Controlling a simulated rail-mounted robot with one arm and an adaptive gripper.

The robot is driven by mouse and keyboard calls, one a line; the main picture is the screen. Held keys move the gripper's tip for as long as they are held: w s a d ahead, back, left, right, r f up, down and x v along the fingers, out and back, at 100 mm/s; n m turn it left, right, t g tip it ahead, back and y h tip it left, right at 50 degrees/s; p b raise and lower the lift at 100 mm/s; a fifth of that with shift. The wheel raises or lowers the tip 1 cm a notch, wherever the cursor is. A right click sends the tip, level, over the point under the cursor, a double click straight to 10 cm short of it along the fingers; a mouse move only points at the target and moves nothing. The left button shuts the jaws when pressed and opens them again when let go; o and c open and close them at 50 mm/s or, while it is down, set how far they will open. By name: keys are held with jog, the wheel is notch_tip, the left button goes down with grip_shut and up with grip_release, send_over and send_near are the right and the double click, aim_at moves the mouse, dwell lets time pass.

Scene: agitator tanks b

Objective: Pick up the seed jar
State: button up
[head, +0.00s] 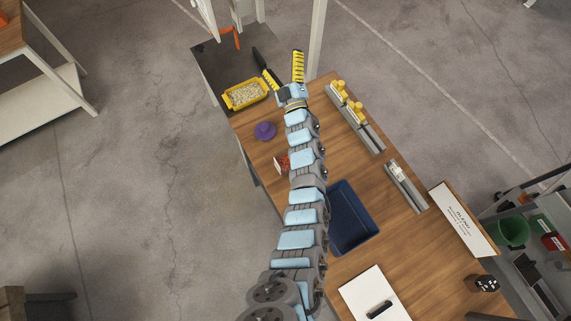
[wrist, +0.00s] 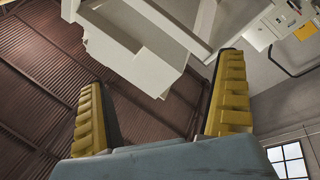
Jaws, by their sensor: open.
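My gripper (head: 278,54) is open and empty at the far end of the table in the head view, its two yellow-and-black fingers spread apart. In the wrist view my gripper (wrist: 163,76) points upward at a pale structure, with nothing between its fingers. No jar is clearly identifiable as the seed jar. A small red and white object (head: 281,163) stands on the wooden table beside my arm, partly hidden by it; it may be the jar. A purple round item (head: 265,130) with a knob sits farther back, to its left.
A yellow tray of pale seeds (head: 246,94) stands at the table's far left. A dark blue bin (head: 352,220) is right of my arm. Grey racks (head: 406,186) with yellow-capped items (head: 338,87) line the right side. A white board (head: 374,297) lies nearer. A pale post (head: 317,38) rises near my gripper.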

jog(key=w+d+m+g+h+b, duration=0.1)
jog(key=w+d+m+g+h, duration=0.25)
jog(key=w+d+h, duration=0.85)
jog(key=s+d+m+g+b, duration=0.1)
jog(key=d+g, duration=0.2)
jog(key=d, duration=0.5)
jog(key=m+g+y+b, duration=0.2)
jog(key=g+y+b, duration=0.4)
jog(key=g, duration=0.8)
send_over(287, 167)
notch_tip(287, 167, down, 20)
jog(key=shift+s+a+f, duration=0.1)
jog(key=shift+f, duration=6.2)
